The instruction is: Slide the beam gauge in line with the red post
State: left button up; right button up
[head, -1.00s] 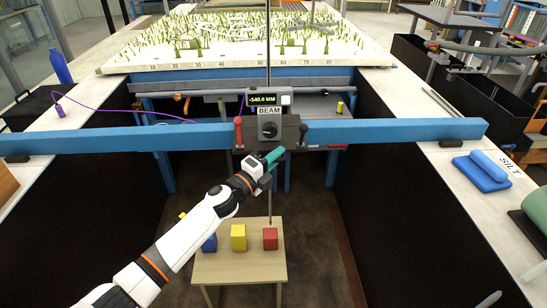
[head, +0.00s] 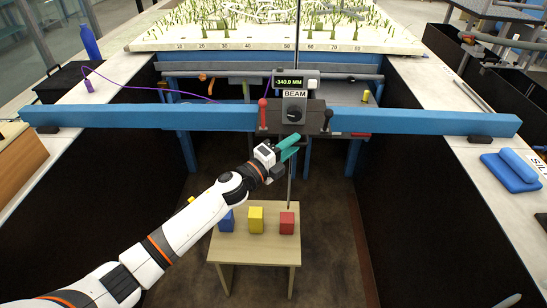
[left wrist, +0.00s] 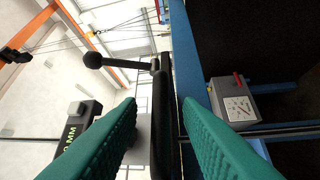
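The beam gauge (head: 293,117) is a dark carriage on the long blue beam (head: 420,121), with a dial, a BEAM label and a lit display that seems to read about -340 MM. It has a red-knobbed lever on its left and a black-knobbed one on its right. Its thin rod hangs down to near the red block (head: 287,223) on a small wooden table; I see no other red post. My left gripper (head: 289,147), with teal fingers, is just below the carriage. In the left wrist view its fingers (left wrist: 160,100) are apart, with a black plate between them. My right gripper is out of view.
A yellow block (head: 256,219) and a blue block (head: 226,220) stand left of the red one on the wooden table (head: 255,249). White ledges flank the open bay. A blue bottle (head: 90,41) stands on the left ledge, and a blue pad (head: 510,171) lies on the right.

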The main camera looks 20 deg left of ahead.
pick_arm(q)
jog(key=r+b+v, duration=0.1)
jog(key=v, duration=0.7)
jog(key=shift+s+a+f, duration=0.3)
jog(key=shift+s+f, duration=0.1)
jog(key=shift+f, duration=0.1)
jog(key=a+f+n+g+y, duration=0.1)
jog(key=a+f+n+y, duration=0.25)
jog(key=f, duration=0.65)
jog(key=a+f+n+y, duration=0.3)
jog(key=f+n, duration=0.2)
jog(key=f, duration=0.4)
jog(key=s+a+f+n+g+y, duration=0.1)
jog(key=s+a+f+n+g, duration=0.15)
jog(key=s+f, duration=0.45)
jog(key=s+a+f+n+g+y, duration=0.1)
jog(key=s+f+n+g, duration=0.15)
jog(key=f, duration=0.75)
jog(key=s+f+n+g+y, duration=0.2)
jog(key=s+f+n+g, duration=0.35)
jog(key=s+f, duration=1.25)
jog(key=s+d+f+n+g, duration=0.2)
jog(key=s, duration=0.9)
jog(key=s+d+f+n+g, duration=0.2)
jog(key=s, duration=0.9)
jog(key=shift+s+f, duration=0.25)
jog(key=shift+s, duration=0.15)
